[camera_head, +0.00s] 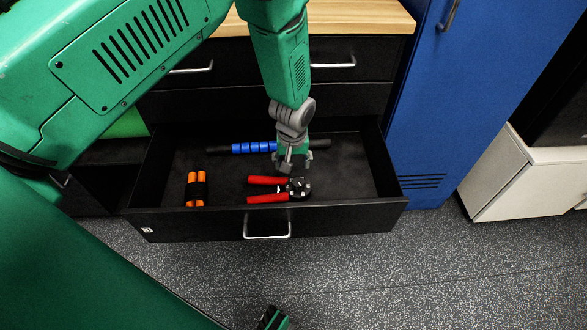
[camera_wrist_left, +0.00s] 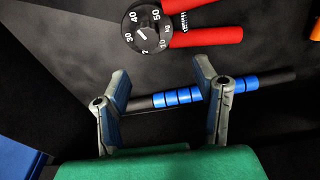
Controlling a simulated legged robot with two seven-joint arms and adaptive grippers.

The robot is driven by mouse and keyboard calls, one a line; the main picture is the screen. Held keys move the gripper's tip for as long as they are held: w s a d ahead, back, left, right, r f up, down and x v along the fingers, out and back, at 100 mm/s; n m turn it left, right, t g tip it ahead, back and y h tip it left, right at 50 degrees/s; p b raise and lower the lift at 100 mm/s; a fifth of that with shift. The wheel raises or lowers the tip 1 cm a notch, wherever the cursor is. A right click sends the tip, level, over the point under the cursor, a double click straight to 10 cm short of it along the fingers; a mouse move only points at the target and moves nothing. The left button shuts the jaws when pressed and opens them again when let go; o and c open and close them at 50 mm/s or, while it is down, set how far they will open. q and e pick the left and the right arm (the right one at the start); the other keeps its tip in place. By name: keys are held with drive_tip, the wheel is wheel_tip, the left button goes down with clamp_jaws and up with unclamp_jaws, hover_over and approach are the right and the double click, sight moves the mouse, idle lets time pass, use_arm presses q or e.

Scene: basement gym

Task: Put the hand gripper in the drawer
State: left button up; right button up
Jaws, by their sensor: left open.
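The hand gripper (camera_head: 270,190), with two red handles and a round black dial head, lies flat on the floor of the open black drawer (camera_head: 330,213), near its front wall. It also shows in the left wrist view (camera_wrist_left: 195,38), at the top, with the dial to the left of the handles. My left gripper (camera_head: 292,165) is inside the drawer, just behind the hand gripper. In the left wrist view its fingers (camera_wrist_left: 161,72) are spread apart with nothing between them, and the hand gripper lies beyond the fingertips.
A bar with blue rollers (camera_head: 252,147) lies at the back of the drawer, behind my left gripper. An orange and black item (camera_head: 195,189) lies at the drawer's left. The drawer floor on the right is clear. A blue locker (camera_head: 460,110) stands right of the drawer.

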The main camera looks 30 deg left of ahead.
use_arm(q)
drive_tip(key=r, duration=0.1)
drive_tip(key=d+r, duration=0.1)
drive_tip(key=shift+s+r, duration=0.15)
drive_tip(key=shift+r, duration=0.15)
use_arm(e)
drive_tip(key=shift+d+r, duration=0.2)
drive_tip(key=shift+d, duration=0.15)
use_arm(q)
drive_tip(key=shift+a, duration=0.2)
use_arm(e)
drive_tip(key=shift+a+r, duration=0.1)
drive_tip(key=shift+a, duration=0.15)
